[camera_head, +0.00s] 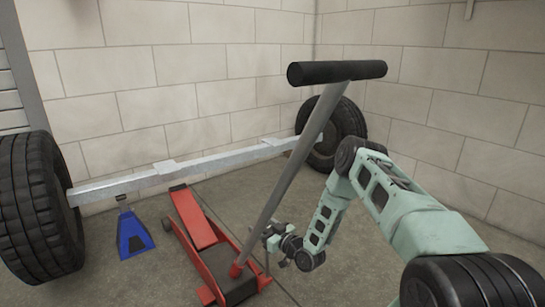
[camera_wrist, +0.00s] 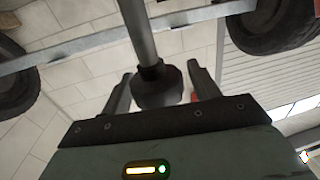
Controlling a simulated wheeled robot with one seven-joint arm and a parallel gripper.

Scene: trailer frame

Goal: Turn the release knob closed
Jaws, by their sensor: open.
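A red floor jack (camera_head: 204,228) stands on the floor in the head view, with a long grey handle (camera_head: 300,160) rising tilted to a black crossbar grip (camera_head: 335,72). My gripper (camera_head: 270,236) is low beside the handle, just right of the jack, small and partly hidden there. In the wrist view my gripper (camera_wrist: 160,74) is open, one finger on each side of a black ribbed knob (camera_wrist: 158,88) on the grey shaft (camera_wrist: 138,32). A gap shows on both sides of the knob. The knob cannot be made out in the head view.
A grey axle beam (camera_head: 165,175) runs behind the jack between a left tyre (camera_head: 38,205) and a right tyre (camera_head: 350,130). A blue jack stand (camera_head: 132,235) is left of the jack. Block walls close off the back and right. Bare floor shows at the front right.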

